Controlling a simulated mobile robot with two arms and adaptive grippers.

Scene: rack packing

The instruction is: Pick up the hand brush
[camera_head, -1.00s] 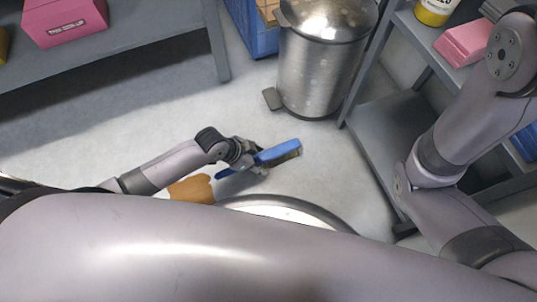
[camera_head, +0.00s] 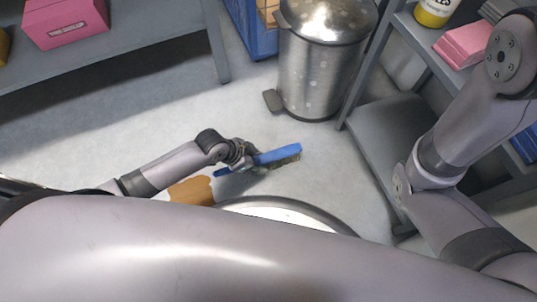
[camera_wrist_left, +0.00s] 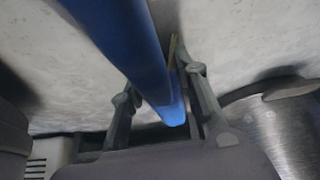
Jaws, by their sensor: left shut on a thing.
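The hand brush (camera_head: 279,155) has a blue back and handle with bristles along its lower edge. In the head view my left gripper (camera_head: 249,160) is shut on its handle, and the bristle end points right. In the left wrist view the blue brush (camera_wrist_left: 135,50) runs between the two fingers of my left gripper (camera_wrist_left: 160,100). Whether the brush touches the floor is hard to tell. My right arm shows at the right of the head view, but its gripper is out of view.
A metal pedal bin (camera_head: 318,75) stands beyond the brush. A grey shelf (camera_head: 385,130) is at the right and another (camera_head: 150,50) at the upper left. A brown patch or object (camera_head: 191,191) lies by my left forearm. Open floor (camera_head: 130,110) lies between.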

